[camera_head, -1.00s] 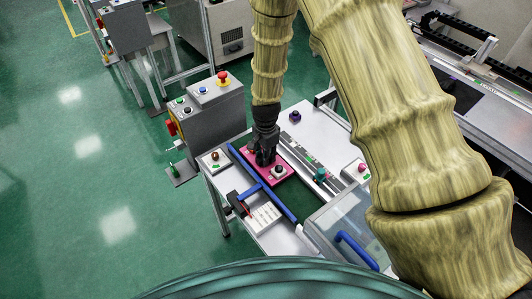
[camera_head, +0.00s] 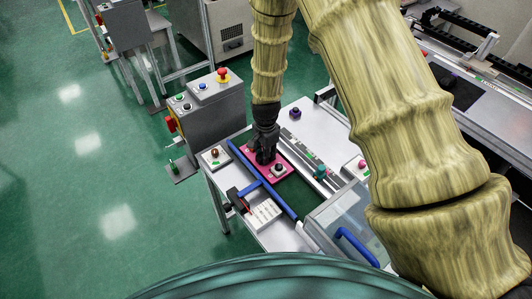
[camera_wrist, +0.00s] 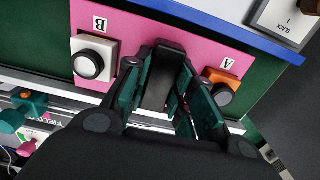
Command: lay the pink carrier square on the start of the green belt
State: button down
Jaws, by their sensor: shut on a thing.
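The pink carrier square (camera_head: 287,164) lies flat over the green belt at the table, beside a blue rail (camera_head: 283,208). In the wrist view the pink carrier square (camera_wrist: 128,32) shows letters A and B, a white block with a dark round top (camera_wrist: 90,62) at B and an orange piece (camera_wrist: 219,92) at A. The green belt (camera_wrist: 30,42) shows on both sides of it. My gripper (camera_head: 264,158) points down at the carrier's middle. In the wrist view my gripper (camera_wrist: 168,105) is shut on the carrier between A and B; the gripped part is mostly hidden by the fingers.
A white slotted tray (camera_head: 264,214) and a clear cover with a blue handle (camera_head: 355,250) are nearer. A metal track with a teal piece (camera_head: 320,171) runs to the right. A control box (camera_head: 212,110) stands left.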

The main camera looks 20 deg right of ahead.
jog(key=c, duration=1.1)
grip_release()
notch_tip(320, 180, up, 12)
